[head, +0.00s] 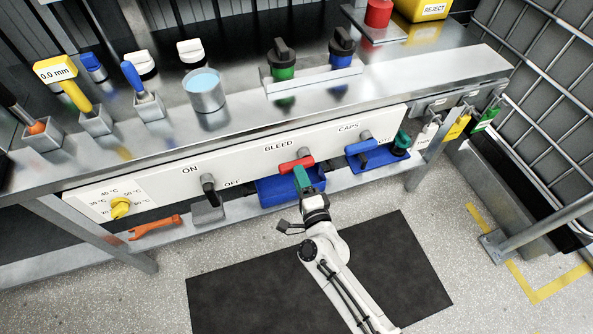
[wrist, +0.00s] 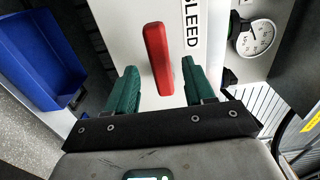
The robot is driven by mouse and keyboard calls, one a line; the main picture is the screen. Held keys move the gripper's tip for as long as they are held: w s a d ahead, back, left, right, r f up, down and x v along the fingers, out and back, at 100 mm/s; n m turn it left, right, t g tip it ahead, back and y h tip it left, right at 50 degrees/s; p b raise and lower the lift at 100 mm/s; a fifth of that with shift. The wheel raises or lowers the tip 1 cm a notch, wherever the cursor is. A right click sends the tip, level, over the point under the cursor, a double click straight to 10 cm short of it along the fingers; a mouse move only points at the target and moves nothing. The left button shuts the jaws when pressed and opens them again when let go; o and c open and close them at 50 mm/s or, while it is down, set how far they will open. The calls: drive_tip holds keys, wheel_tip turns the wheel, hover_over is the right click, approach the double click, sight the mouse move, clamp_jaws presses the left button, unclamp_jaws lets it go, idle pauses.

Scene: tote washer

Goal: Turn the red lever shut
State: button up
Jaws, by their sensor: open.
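The red lever (head: 295,164) is on the white front panel under the BLEED label, lying roughly along the panel in the head view. In the wrist view the red lever (wrist: 158,55) stands upright in the picture, just beyond and between the two green fingers. My gripper (head: 301,180) is in front of the lever in the head view. It is open in the wrist view (wrist: 157,88), one finger on each side, with gaps to the lever. Contact is not visible. The lever's pivot is partly hidden.
A black lever (head: 208,186) is left on the panel and a blue lever (head: 362,146) right. A blue bin (head: 275,190) sits below the red lever. An orange wrench (head: 154,227) lies on the lower shelf. A gauge (wrist: 256,38) is beside the panel in the wrist view.

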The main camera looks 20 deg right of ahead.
sight(295, 161)
drive_tip(key=w, duration=0.3)
drive_tip(key=shift+w+b, duration=0.2)
drive_tip(key=shift+b, duration=0.1)
drive_tip(key=shift+c, duration=0.5)
clamp_jaws()
